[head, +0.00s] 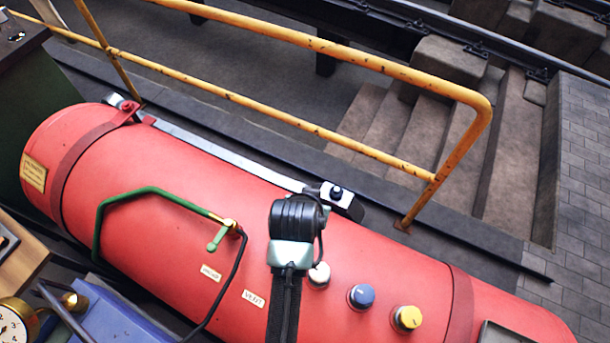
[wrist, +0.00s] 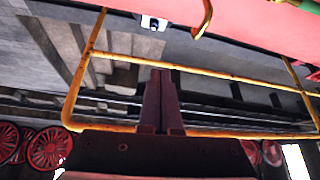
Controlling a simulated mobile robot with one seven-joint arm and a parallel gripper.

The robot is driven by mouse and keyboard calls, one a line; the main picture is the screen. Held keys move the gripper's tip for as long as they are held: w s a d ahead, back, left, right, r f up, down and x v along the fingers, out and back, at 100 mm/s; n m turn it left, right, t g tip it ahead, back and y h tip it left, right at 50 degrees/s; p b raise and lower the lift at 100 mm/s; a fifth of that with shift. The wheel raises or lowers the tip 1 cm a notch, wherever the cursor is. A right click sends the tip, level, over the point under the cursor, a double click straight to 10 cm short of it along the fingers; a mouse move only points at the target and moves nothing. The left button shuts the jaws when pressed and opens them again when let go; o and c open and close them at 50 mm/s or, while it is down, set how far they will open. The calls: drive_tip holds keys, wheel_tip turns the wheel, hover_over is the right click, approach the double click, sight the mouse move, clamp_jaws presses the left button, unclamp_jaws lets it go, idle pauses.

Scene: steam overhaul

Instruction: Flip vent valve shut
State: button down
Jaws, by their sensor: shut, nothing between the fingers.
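A small valve with a green lever (head: 218,238) and a brass body (head: 230,224) sits at the end of a green pipe (head: 150,190) on the red tank (head: 400,262) in the head view. The lever slants down-left, across the pipe's line. A white label (head: 253,298), seeming to read VENT, lies below it. The end of my arm stands to the right of the valve, apart from it; its fingers cannot be made out there. In the wrist view my gripper (wrist: 160,74) is shut and empty, with the red tank's edge (wrist: 260,32) beyond.
White (head: 319,275), blue (head: 361,296) and yellow (head: 407,318) knobs stand on the tank to the right. A black hose (head: 237,268) runs down from the valve. A yellow railing (head: 330,48) runs behind the tank. A brass gauge (head: 15,325) is at lower left.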

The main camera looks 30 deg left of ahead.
drive_tip(key=s+f+g, duration=0.1)
drive_tip(key=s+f, duration=0.4)
drive_tip(key=shift+d+g+h, duration=0.2)
drive_tip(key=shift+g+h, duration=0.1)
drive_tip(key=shift+g, duration=0.1)
drive_tip(key=shift+s+f+p, duration=0.2)
drive_tip(key=shift+f+p, duration=0.2)
drive_tip(key=shift+f, duration=4.6)
